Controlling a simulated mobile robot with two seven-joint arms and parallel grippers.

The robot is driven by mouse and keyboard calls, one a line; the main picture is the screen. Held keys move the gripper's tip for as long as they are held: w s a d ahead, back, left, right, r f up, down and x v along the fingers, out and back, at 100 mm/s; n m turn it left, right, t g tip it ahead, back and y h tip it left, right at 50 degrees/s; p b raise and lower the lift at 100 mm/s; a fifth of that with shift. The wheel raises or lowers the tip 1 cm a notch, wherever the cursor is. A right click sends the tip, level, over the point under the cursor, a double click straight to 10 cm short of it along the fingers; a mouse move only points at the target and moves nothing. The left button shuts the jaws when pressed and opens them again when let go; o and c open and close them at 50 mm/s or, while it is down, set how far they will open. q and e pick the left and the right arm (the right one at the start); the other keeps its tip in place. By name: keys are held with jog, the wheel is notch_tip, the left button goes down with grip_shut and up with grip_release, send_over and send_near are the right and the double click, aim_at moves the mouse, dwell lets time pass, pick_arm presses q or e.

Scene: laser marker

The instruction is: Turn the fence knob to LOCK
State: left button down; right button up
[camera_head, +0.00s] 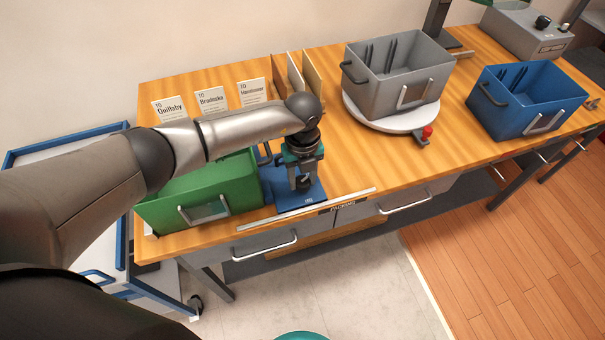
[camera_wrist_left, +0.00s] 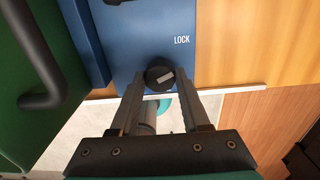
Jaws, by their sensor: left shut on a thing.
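My left gripper (camera_wrist_left: 163,84) is shut on the knob, one finger at each side. In the head view the left gripper (camera_head: 304,182) points down over the plate and largely hides the knob. My right gripper is in neither view.
A green bin (camera_head: 210,190) stands close on the left of the plate. Upright dividers (camera_head: 297,72) and name cards (camera_head: 211,101) are behind. A grey bin (camera_head: 398,85) on a white turntable and a blue bin (camera_head: 528,100) stand to the right. The bench front is clear between.

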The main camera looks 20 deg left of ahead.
aim_at(302, 181)
pick_arm(q)
jog(key=shift+n, duration=0.6)
jog(key=shift+c, duration=1.9)
grip_release()
notch_tip(302, 181, up, 15)
jog(key=p, duration=0.1)
jog(key=shift+r, duration=0.1)
